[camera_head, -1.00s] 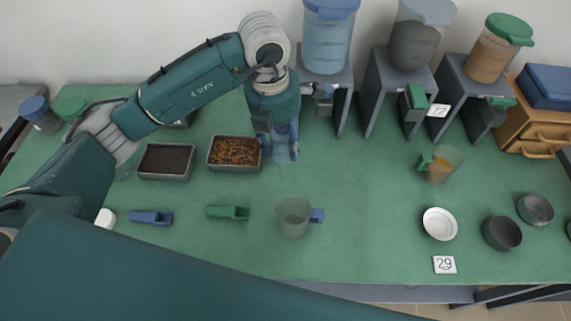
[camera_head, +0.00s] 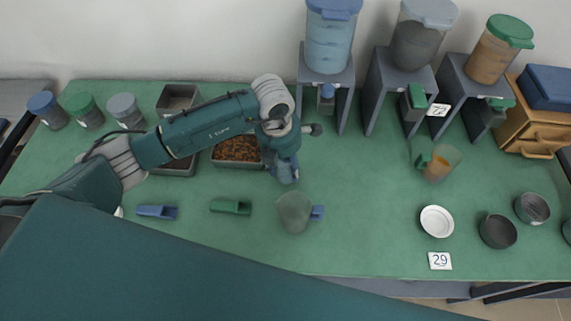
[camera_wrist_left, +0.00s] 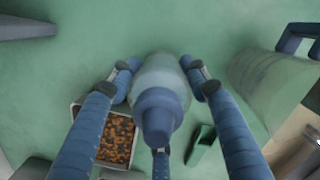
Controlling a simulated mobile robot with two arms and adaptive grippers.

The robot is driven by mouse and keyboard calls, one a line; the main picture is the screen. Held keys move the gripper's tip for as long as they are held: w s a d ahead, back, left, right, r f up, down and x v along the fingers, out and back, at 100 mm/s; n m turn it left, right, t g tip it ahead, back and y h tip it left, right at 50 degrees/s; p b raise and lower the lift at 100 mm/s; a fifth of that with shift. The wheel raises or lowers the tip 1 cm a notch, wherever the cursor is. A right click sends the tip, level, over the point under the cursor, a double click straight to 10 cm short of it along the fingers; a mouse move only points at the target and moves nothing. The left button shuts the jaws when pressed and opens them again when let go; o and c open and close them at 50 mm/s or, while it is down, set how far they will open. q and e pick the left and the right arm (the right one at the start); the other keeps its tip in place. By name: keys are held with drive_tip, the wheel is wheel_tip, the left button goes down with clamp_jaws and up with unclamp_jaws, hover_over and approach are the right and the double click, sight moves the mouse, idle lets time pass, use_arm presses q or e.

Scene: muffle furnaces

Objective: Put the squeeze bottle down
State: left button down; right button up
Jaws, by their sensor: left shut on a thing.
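My left gripper (camera_head: 285,174) points down over the green table, just right of the tray of brown bits and behind the clear measuring cup. In the left wrist view its blue fingers (camera_wrist_left: 163,88) are closed around the squeeze bottle (camera_wrist_left: 158,78), which has a pale translucent body and a blue cap (camera_wrist_left: 160,115) facing the camera. In the head view the bottle is mostly hidden by the gripper. I cannot tell whether its base touches the table. My right gripper is not in view.
The measuring cup (camera_head: 294,212) with a blue handle stands close in front of the gripper. The tray of brown bits (camera_head: 237,149) is close left. A green scoop (camera_head: 230,207) and blue scoop (camera_head: 157,212) lie in front. Dispensers (camera_head: 330,40) stand behind.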

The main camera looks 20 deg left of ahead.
use_arm(q)
drive_tip(key=shift+f, duration=0.1)
drive_tip(key=c, duration=1.2)
unclamp_jaws()
drive_tip(key=o, duration=0.3)
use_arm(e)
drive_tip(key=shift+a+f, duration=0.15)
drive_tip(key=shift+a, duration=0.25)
use_arm(q)
drive_tip(key=shift+r, duration=0.5)
drive_tip(key=r+b, duration=0.1)
drive_tip(key=r, duration=0.2)
drive_tip(key=r+b, duration=0.1)
drive_tip(key=r, duration=0.3)
drive_tip(key=s+a+r+b, duration=0.1)
drive_tip(key=r, duration=0.3)
drive_tip(key=shift+r, duration=0.1)
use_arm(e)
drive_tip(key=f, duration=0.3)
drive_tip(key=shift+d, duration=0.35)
